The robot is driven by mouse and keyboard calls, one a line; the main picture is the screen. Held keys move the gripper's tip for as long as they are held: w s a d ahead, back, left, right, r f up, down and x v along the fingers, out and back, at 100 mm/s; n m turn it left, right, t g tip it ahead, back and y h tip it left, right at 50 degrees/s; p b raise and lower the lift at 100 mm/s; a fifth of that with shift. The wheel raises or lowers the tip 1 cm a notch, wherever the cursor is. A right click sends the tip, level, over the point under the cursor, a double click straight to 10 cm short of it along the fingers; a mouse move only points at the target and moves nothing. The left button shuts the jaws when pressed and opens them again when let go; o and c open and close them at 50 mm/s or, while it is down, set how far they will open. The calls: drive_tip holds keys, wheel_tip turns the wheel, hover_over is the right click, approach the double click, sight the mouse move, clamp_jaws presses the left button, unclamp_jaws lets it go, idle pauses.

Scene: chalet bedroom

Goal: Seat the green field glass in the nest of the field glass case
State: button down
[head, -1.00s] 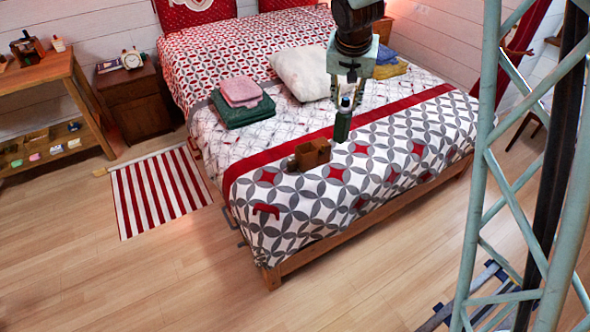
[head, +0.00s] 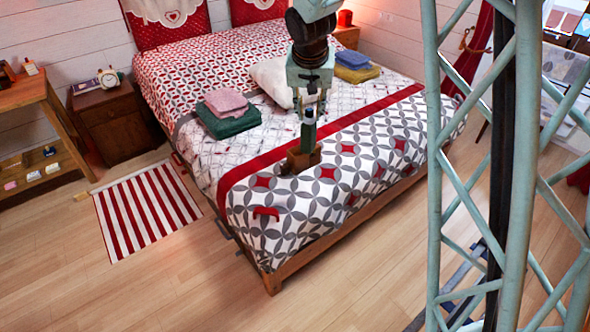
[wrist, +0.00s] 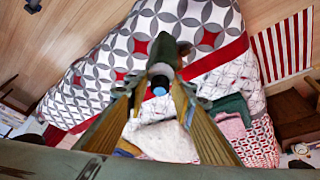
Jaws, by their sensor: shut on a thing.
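The green field glass (head: 308,136) is upright, held from above by my gripper (head: 309,112), which is shut on its upper part. In the wrist view the glass (wrist: 161,68) is seen end-on, with a blue disc at its near end, between the fingers of my gripper (wrist: 157,84). The brown field glass case (head: 298,163) stands on the bed, directly below the glass in the head view. The glass's lower end meets or overlaps the case there; I cannot tell how far inside it is. The nest is hidden.
The case stands on the patterned bed quilt (head: 345,175). A small red item (head: 265,212) lies near the bed's front edge. Folded green and pink cloths (head: 228,112) and a white pillow (head: 270,78) lie farther back. The quilt right of the case is clear.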

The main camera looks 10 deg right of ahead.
drive_tip(key=shift+w, duration=0.1)
idle(0.4)
drive_tip(key=shift+w+p, duration=0.3)
drive_tip(key=shift+w, duration=0.5)
drive_tip(key=w+f+m+h+p, duration=0.1)
drive_tip(key=w+f+m+p, duration=0.1)
drive_tip(key=w, duration=0.5)
drive_tip(key=w+f+m+p, duration=0.2)
drive_tip(key=w+f+m, duration=0.1)
drive_tip(key=w, duration=0.5)
drive_tip(key=shift+g+h+p, duration=0.35)
drive_tip(key=shift+g+h, duration=0.05)
drive_tip(key=shift+f, duration=0.1)
wheel_tip(320, 180, down, 14)
drive_tip(key=b, duration=0.2)
drive_tip(key=shift+f, duration=0.15)
drive_tip(key=shift+f+b, duration=0.45)
drive_tip(key=shift+f, duration=1.5)
